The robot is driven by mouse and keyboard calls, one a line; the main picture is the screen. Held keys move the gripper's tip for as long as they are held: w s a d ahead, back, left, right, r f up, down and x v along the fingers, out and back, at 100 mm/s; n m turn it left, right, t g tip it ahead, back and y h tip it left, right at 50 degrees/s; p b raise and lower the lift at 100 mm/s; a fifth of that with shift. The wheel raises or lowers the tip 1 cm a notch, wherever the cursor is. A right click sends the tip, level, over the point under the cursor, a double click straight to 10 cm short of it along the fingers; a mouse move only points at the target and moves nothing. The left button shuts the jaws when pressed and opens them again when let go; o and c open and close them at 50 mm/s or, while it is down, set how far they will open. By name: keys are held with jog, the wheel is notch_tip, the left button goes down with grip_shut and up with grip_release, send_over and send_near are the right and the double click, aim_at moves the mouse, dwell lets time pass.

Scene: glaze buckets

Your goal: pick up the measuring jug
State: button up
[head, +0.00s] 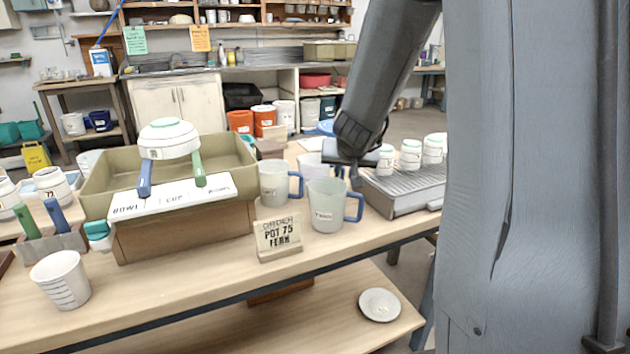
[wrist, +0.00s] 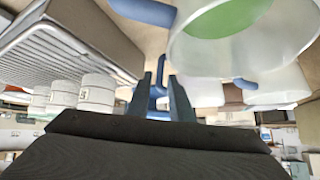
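Three translucent measuring jugs with blue handles stand on the table. The front jug (head: 326,208) has a label, and its handle points right. A second jug (head: 272,186) stands behind it to the left, and a third (head: 308,164) is further back, partly hidden. My gripper (head: 345,170) is low beside the third jug, right of it. In the wrist view, a large jug (wrist: 285,45) with green inside is at upper right. A further jug (wrist: 207,92) is beside my fingers (wrist: 166,75). They look apart, with a blue handle (wrist: 158,90) between them; contact cannot be told.
A grey ribbed tray (head: 405,190) with white lidded jars is close on the right. A marked white cup (head: 60,280) stands front left.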

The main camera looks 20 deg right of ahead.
aim_at(342, 177)
jog(key=b+x, duration=0.3)
jog(key=x, duration=0.3)
jog(key=shift+w+f, duration=0.2)
jog(key=shift+f, duration=0.15)
grip_shut()
jog(key=shift+r, duration=0.15)
dwell(1.0)
